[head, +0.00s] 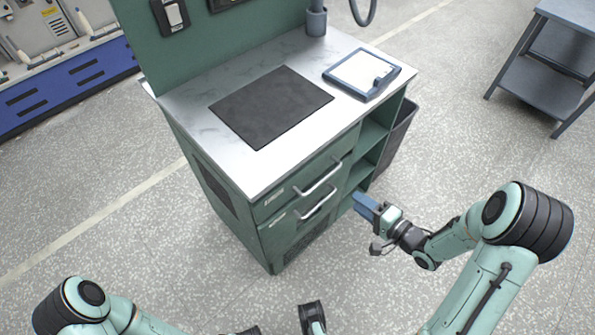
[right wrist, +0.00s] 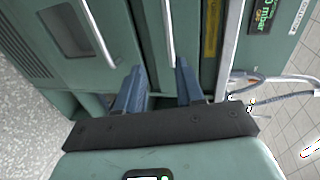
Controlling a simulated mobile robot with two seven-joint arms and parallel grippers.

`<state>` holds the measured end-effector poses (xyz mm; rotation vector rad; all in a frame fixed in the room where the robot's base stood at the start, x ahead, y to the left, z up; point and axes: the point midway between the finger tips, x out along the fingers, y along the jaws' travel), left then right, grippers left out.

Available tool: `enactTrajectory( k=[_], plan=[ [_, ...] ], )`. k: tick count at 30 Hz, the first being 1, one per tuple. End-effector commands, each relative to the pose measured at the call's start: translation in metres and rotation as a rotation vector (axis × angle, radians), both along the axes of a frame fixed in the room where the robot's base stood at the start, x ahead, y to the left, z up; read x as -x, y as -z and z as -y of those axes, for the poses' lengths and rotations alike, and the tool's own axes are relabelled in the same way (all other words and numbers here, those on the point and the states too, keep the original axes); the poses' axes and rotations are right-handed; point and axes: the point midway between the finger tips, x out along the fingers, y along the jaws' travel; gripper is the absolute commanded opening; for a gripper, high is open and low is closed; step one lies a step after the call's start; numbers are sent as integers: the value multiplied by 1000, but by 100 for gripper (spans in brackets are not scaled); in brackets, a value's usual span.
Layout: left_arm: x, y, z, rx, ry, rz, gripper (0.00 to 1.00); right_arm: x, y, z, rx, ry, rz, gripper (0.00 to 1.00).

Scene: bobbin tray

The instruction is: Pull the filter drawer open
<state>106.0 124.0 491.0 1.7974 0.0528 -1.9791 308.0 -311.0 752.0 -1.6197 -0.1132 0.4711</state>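The green cabinet (head: 225,190) has two stacked drawers, both looking shut. The upper drawer has a bar handle (head: 318,180). The lower drawer has a bar handle (head: 318,204) over a dark window. Their small labels are too small to read. My right gripper (head: 366,204) is just right of the drawer fronts, its blue fingers towards the cabinet. In the right wrist view my right gripper (right wrist: 160,82) is open, with the upper handle (right wrist: 167,35) ahead of the gap and the lower handle (right wrist: 98,35) left of it. No contact shows. My left gripper cannot be made out.
The worktop (head: 195,90) carries a black mat (head: 271,106) and a blue-framed clipboard (head: 362,74). Open shelves (head: 371,135) and a dark bin (head: 398,140) are right of the drawers. A display panel (right wrist: 265,15) shows in the right wrist view. Floor before the drawers is clear.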

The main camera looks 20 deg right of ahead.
Motion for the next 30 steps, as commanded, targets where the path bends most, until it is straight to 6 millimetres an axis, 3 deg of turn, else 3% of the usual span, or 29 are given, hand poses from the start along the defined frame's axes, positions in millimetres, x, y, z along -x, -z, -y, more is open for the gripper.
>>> enactTrajectory(
  k=[4,8,21,30],
  plan=[
    [-1,5,0,0,-1,3,43,1,-10,1,-43,-19,24,37],
    [-2,7,0,-1,-1,6,43,-10,-8,-4,-47,-23,25,37],
    [-20,27,-7,-22,-21,56,43,-90,11,-38,-47,-23,25,37],
    [-29,33,-12,-34,-31,83,43,-117,15,-49,-47,-20,23,37]
  ],
)
